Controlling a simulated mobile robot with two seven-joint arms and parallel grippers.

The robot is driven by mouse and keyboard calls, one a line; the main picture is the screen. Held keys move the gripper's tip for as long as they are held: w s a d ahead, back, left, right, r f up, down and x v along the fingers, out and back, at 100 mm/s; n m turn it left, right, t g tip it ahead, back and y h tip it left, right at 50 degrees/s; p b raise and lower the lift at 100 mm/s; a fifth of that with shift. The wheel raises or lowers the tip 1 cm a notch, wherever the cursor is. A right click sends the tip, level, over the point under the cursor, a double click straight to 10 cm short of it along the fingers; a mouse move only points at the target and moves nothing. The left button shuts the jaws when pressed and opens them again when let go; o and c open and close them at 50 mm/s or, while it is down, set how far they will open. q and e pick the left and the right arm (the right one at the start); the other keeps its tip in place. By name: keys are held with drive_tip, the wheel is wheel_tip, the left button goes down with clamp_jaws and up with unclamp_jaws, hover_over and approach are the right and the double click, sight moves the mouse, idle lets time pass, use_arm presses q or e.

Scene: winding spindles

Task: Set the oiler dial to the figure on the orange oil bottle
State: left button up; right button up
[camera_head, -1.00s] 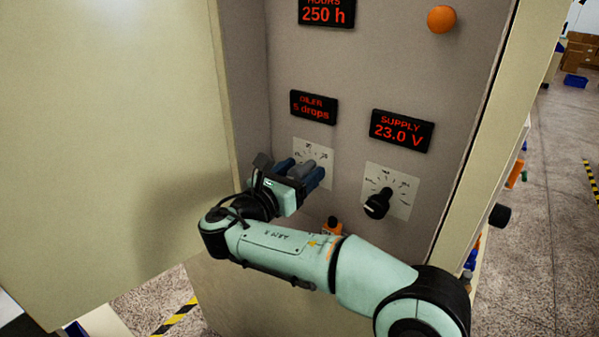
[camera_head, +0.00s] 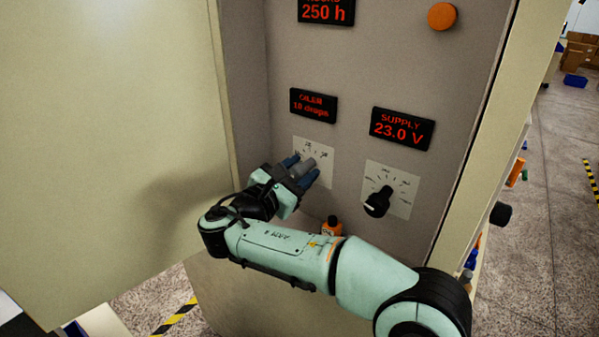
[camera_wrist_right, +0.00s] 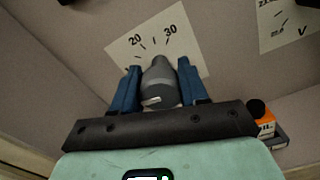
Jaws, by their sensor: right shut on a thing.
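The oiler dial is a grey knob (camera_wrist_right: 158,85) on a white scale plate (camera_head: 325,172) with figures such as 20 and 30. My right gripper (camera_head: 301,171) is shut on this knob, a blue finger on each side of it in the wrist view (camera_wrist_right: 160,84). The oiler display (camera_head: 313,105) above reads what looks like 10 drops, though the digits are blurred. The orange oil bottle (camera_head: 332,227) with a black cap stands below the dials, partly behind my right arm. It also shows in the wrist view (camera_wrist_right: 263,121); its figure cannot be read. My left gripper is not in view.
The supply dial (camera_head: 377,203), a black knob, sits right of the oiler under its 23.0 V display (camera_head: 402,129). An orange button (camera_head: 441,17) is at the upper right. A pale cabinet door (camera_head: 110,130) stands open at the left.

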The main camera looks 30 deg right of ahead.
drive_tip(key=m, duration=0.3)
drive_tip(key=shift+m+b, duration=0.3)
drive_tip(key=shift+b, duration=0.1)
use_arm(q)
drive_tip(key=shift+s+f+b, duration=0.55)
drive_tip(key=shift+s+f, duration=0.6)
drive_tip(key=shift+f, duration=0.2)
use_arm(e)
drive_tip(key=shift+s+m, duration=0.1)
drive_tip(key=shift+m, duration=1.7)
drive_tip(key=o, duration=1)
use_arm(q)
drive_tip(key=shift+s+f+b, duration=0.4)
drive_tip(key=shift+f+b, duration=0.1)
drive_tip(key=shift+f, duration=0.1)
use_arm(e)
drive_tip(key=v, duration=1.3)
drive_tip(key=shift+s+a, duration=0.1)
drive_tip(key=shift+a, duration=0.1)
